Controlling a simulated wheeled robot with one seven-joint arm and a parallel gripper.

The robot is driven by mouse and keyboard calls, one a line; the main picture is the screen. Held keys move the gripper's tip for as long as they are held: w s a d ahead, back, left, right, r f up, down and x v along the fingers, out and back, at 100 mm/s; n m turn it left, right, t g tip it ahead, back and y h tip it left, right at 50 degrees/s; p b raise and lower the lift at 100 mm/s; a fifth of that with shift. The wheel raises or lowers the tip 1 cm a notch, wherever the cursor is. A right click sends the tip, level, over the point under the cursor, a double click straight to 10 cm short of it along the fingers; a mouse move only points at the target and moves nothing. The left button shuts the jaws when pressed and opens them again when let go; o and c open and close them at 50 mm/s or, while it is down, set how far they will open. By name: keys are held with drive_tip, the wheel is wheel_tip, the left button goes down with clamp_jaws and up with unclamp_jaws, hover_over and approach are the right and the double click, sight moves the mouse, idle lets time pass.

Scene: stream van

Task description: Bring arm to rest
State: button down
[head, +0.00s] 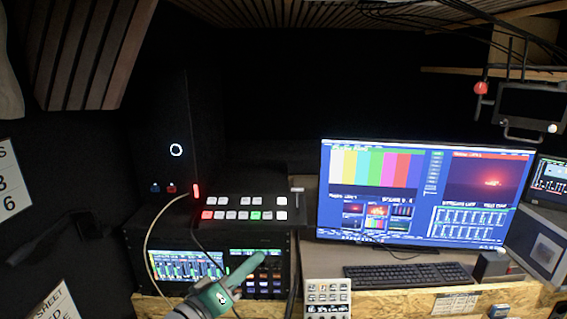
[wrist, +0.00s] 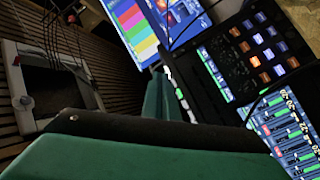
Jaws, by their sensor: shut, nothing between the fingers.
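My gripper (head: 262,258) is green and shows at the lower middle of the head view, reaching up and to the right. Its fingers are shut with nothing held. It appears in front of the rack unit (head: 266,284) with its lit screen and small coloured buttons. I cannot tell whether it touches the panel. In the wrist view the green fingers fill the lower middle, and the button panel (wrist: 259,47) lies to their right.
A switcher (head: 240,208) with lit buttons sits on top of the rack. To the right are a large monitor (head: 420,192), a keyboard (head: 408,276) and a white button pad (head: 328,295). A cable (head: 148,243) loops down left of my gripper. A dark wall stands at left.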

wheel_tip(320, 180, down, 15)
drive_tip(key=s+d+n+t+y, duration=0.2)
drive_tip(key=d+n+t+y, duration=0.1)
drive_tip(key=n+y, duration=0.2)
drive_tip(key=s+d+f+n+g+y, duration=0.15)
drive_tip(key=s+f+y, duration=0.25)
drive_tip(key=s+f, duration=0.75)
drive_tip(key=s+f+m, duration=0.2)
drive_tip(key=s+m, duration=0.1)
drive_tip(key=s, duration=0.6)
drive_tip(key=s+d+f+m+g, duration=0.1)
drive_tip(key=s+f+m, duration=0.1)
drive_tip(key=s, duration=0.7)
drive_tip(key=s+d+f+m+y, duration=0.1)
drive_tip(key=s+m, duration=0.3)
drive_tip(key=s, duration=0.5)
drive_tip(key=shift+s+d+f, duration=0.2)
drive_tip(key=shift+d+f, duration=0.05)
drive_tip(key=shift+f, duration=0.3)
drive_tip(key=shift+m, duration=0.35)
